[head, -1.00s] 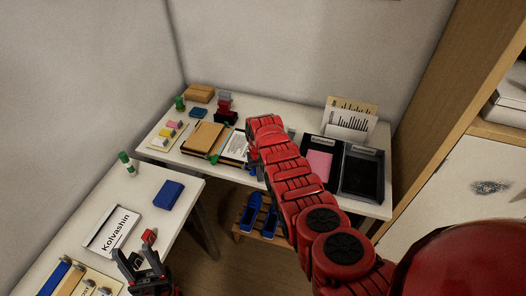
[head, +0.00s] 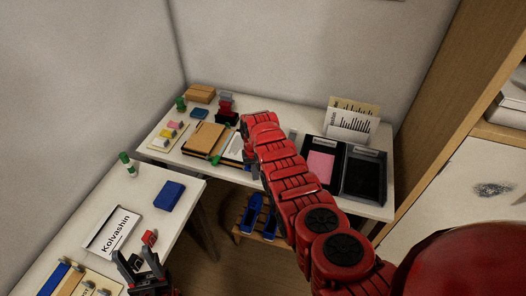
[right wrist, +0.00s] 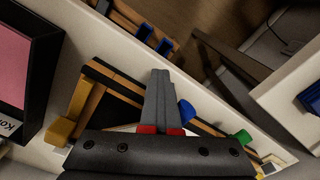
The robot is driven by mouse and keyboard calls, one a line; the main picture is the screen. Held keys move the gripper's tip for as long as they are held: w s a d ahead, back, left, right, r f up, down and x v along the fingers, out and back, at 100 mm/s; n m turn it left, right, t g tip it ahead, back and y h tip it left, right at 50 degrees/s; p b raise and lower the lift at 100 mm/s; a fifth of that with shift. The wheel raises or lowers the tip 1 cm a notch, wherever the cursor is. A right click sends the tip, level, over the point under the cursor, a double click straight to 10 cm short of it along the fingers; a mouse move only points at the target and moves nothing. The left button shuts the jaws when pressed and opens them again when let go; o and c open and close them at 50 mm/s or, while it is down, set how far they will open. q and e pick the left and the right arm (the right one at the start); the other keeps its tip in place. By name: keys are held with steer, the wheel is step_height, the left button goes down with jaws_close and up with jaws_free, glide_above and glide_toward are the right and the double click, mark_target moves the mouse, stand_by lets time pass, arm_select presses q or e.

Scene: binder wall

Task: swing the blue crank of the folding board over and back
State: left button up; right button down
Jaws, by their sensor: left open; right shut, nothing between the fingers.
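The folding board (head: 204,137), with a brown panel and dark edge, lies on the back table, partly hidden by my right arm. In the right wrist view, a black and wooden part of it (right wrist: 100,98) shows beside the fingers. A rounded blue piece (right wrist: 186,112), which looks like the crank's knob, is just right of the fingers; I cannot tell whether they touch. My right gripper (right wrist: 159,85) is shut and empty over the board; in the head view my arm hides it. My left gripper (head: 139,263) is open and empty at the near left table.
A black tray (head: 364,175) and a pink sheet (head: 320,164) lie right of my right arm. A blue box (head: 169,195) and a name card (head: 112,233) are on the left table. Blue shoes (head: 252,212) stand on a low rack below.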

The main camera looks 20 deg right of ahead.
steer(key=shift+d+r, duration=0.1)
steer(key=shift+r, duration=0.1)
steer(key=shift+r+b, duration=0.15)
steer(key=shift+b, duration=0.15)
steer(key=shift+w+a+r, duration=0.3)
steer(key=shift+r, duration=0.05)
steer(key=shift+w+a+r+b, duration=0.3)
steer(key=shift+a+r+b, duration=0.2)
steer(key=shift+b, duration=0.5)
steer(key=shift+r, duration=0.25)
